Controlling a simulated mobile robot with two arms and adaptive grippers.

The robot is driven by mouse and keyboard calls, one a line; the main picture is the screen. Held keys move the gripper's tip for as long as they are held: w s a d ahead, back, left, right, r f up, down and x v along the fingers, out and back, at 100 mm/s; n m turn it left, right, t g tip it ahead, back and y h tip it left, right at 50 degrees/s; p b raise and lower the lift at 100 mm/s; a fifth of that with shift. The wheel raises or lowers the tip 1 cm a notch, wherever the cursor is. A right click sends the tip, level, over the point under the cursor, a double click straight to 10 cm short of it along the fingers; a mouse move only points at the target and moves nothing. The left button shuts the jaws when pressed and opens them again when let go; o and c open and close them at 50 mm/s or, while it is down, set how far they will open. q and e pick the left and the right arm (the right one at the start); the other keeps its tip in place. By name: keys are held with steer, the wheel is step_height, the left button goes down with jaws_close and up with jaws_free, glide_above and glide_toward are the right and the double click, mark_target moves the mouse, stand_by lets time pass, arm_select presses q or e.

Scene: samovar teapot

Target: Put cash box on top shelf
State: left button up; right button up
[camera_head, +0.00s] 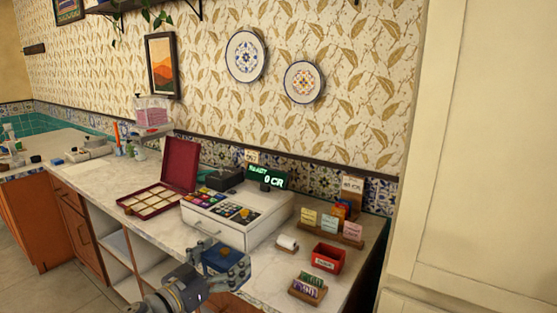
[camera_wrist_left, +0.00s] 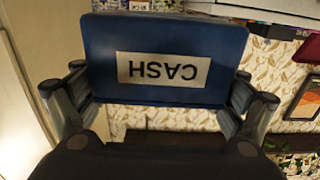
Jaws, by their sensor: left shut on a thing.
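The cash box is a dark blue box with a white label reading CASH; it fills the middle of the left wrist view (camera_wrist_left: 165,38), upside down there. My left gripper (camera_head: 226,268) is shut on the cash box (camera_head: 222,258), with one finger on each side of it. In the head view the gripper holds it in front of the counter's front edge, below the cash register. The open shelf compartments (camera_head: 112,247) under the counter show at the left of the gripper. Another shelf (camera_head: 130,4) is on the wall at the top left, mostly cut off. My right gripper is not in view.
On the marble counter (camera_head: 195,245) stand a white cash register (camera_head: 225,220), an open dark red box (camera_head: 165,185), a small red bin (camera_head: 327,259), a card holder (camera_head: 330,232) and a small tray (camera_head: 308,289). A tall cream cabinet (camera_head: 480,150) stands at the right.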

arm_select(q)
steer(key=s+f, duration=0.1)
steer(key=d+f, duration=0.1)
steer(key=s+d+f, duration=0.1)
steer(key=shift+s+f, duration=0.35)
steer(key=s+f+n+t+y, duration=0.15)
steer(key=s+f, duration=0.35)
steer(key=s, duration=0.6)
steer(key=s+a+r+n+t+y, duration=0.1)
steer(key=s+a+r+n+y, duration=0.2)
steer(key=s, duration=1.1)
steer(key=a+n+y, duration=0.2)
steer(key=a+y, duration=0.3)
steer(key=shift+s, duration=0.25)
steer(key=shift+t, duration=0.25)
steer(key=shift+w+d+r, duration=0.1)
steer(key=shift+d, duration=0.05)
